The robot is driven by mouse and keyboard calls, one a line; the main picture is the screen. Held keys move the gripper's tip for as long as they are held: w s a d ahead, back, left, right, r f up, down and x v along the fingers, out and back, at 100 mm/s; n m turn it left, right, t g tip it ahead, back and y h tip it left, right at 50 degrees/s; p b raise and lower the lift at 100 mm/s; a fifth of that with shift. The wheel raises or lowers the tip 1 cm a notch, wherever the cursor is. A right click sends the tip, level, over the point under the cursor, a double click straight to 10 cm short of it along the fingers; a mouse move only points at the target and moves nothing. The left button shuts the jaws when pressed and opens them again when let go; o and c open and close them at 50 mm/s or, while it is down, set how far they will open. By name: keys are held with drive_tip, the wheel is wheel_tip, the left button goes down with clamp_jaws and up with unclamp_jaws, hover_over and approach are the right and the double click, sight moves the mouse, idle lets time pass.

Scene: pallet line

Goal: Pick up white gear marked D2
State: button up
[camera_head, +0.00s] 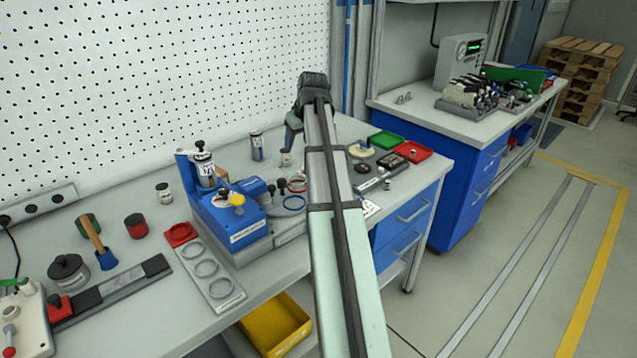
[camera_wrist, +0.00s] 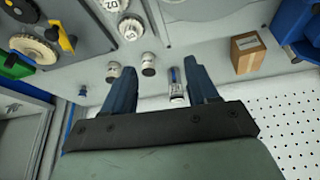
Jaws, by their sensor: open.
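In the wrist view, a white gear (camera_wrist: 112,4) with a dark marking that looks like an inverted D2 is cut by the top edge. A second white toothed part (camera_wrist: 131,28) lies just below it; its marking is too small to read. My gripper (camera_wrist: 160,66) is open, with its two dark blue fingers apart and no object clearly held. Both white parts lie beyond the left fingertip in the picture. In the head view my arm hides much of the bench's right part, and I cannot make out the D2 gear there.
Two small cylinders (camera_wrist: 114,70) (camera_wrist: 148,64) and a slim vial (camera_wrist: 177,88) stand near or between the fingers. A cardboard box (camera_wrist: 247,52) is at right. In the head view, a blue fixture (camera_head: 228,215) stands left of my arm, with red (camera_head: 412,152) and green (camera_head: 386,140) trays at right.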

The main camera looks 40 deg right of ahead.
drive_tip(key=s+d+f+m+h, duration=0.1)
drive_tip(key=s+d+f+m, duration=0.2)
drive_tip(key=s+d, duration=0.2)
drive_tip(key=shift+g, duration=0.3)
drive_tip(key=x, duration=0.8)
drive_tip(key=shift+s+a+f, duration=0.1)
drive_tip(key=shift+s, duration=0.05)
drive_tip(key=shift+s+d+x, duration=0.1)
drive_tip(key=shift+d+x, duration=0.05)
drive_tip(key=shift+x, duration=1.15)
drive_tip(key=shift+s+d+x, duration=0.1)
drive_tip(key=shift+d+x, duration=0.1)
drive_tip(key=shift+x, duration=1.1)
clamp_jaws()
